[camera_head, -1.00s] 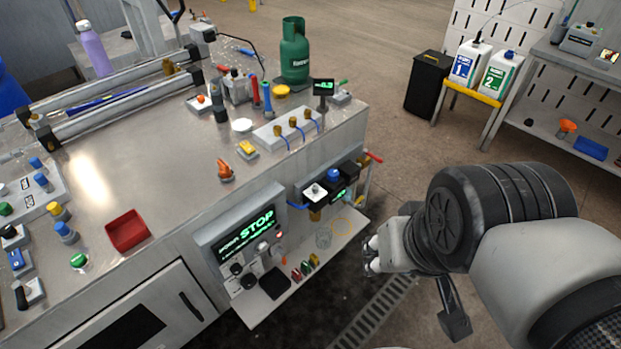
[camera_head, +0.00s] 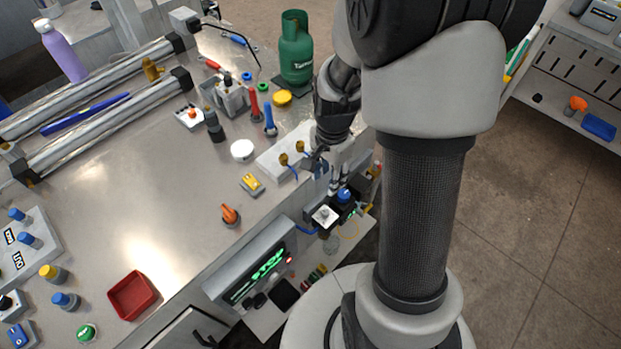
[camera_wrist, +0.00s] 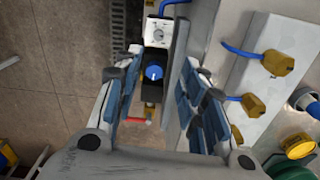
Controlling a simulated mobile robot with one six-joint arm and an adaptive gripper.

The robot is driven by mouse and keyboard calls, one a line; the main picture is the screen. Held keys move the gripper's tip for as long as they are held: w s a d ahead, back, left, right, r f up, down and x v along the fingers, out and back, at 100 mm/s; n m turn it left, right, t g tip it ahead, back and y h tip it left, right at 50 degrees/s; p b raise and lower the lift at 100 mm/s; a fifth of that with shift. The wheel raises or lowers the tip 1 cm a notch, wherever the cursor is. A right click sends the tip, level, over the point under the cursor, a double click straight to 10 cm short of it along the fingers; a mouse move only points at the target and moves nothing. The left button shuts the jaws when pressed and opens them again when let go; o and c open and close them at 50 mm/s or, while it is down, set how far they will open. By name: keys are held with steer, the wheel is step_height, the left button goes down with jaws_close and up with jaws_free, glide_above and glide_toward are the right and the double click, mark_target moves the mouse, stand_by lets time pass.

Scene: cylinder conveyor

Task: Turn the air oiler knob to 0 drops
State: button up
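The air unit on the bench's side has a black block with a blue knob (camera_head: 344,194) and a white-topped block with a small dial (camera_head: 324,214). I cannot read which one is the oiler or its setting. In the wrist view, the blue knob (camera_wrist: 153,72) stands between my open fingers, and the white-faced dial (camera_wrist: 158,33) lies beyond it. My gripper (camera_wrist: 160,68) points down with its blue-padded fingers apart. It seems to be above the blue knob, with no contact visible. In the head view, my gripper (camera_head: 335,177) is just above the unit.
A grey block with brass fittings and blue hoses (camera_head: 270,160) stands on the bench edge close to my gripper. A red-handled valve (camera_wrist: 138,121) is beside the blue knob. A green gas bottle (camera_head: 296,55) stands behind. The lit panel (camera_head: 255,275) is left of the unit.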

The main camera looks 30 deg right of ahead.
mark_target(326, 212)
step_height(326, 212, down, 17)
steer(key=b, duration=0.5)
steer(key=shift+s+r, duration=0.1)
steer(key=shift+s, duration=0.05)
steer(key=shift+c, duration=0.5)
jaws_close()
